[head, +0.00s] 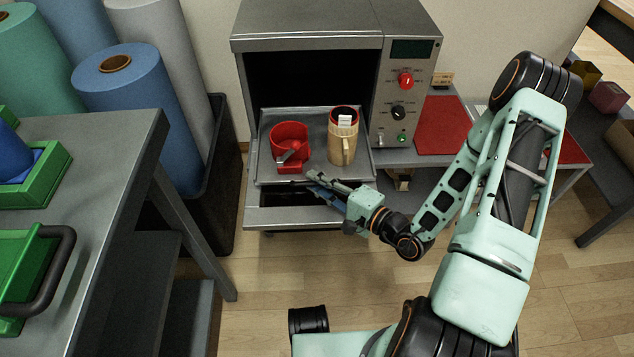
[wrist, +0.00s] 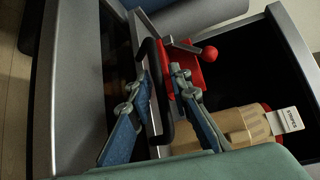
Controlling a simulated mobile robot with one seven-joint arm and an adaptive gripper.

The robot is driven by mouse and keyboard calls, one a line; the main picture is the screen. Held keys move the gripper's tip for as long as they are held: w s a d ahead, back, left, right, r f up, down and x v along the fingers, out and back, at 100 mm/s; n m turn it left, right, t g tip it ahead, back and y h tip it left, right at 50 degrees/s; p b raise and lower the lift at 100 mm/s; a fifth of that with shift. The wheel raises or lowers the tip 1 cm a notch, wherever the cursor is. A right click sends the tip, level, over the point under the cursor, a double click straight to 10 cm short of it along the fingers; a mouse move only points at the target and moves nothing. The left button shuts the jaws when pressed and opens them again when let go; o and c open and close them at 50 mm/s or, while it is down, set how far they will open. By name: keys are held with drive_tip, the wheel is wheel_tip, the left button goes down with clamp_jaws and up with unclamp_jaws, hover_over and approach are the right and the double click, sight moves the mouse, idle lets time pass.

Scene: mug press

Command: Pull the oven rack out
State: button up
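The oven rack (head: 263,160) is a flat grey tray standing out of the grey oven (head: 305,22) at its open front. Its black bar handle (wrist: 167,118) shows in the wrist view. My gripper (head: 312,182) is at the rack's front edge in the head view. In the wrist view my gripper (wrist: 160,76) has one finger on each side of the handle, with the fingertips close to the bar.
A red mug press (head: 289,138) and a wooden mug (head: 341,145) with a white tag stand on the rack. A grey-rimmed opening (head: 290,215) lies below the rack. A workbench (head: 110,135) stands at left. Floor in front (head: 260,285) is clear.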

drive_tip(key=shift+o, duration=0.4)
drive_tip(key=v, duration=1.2)
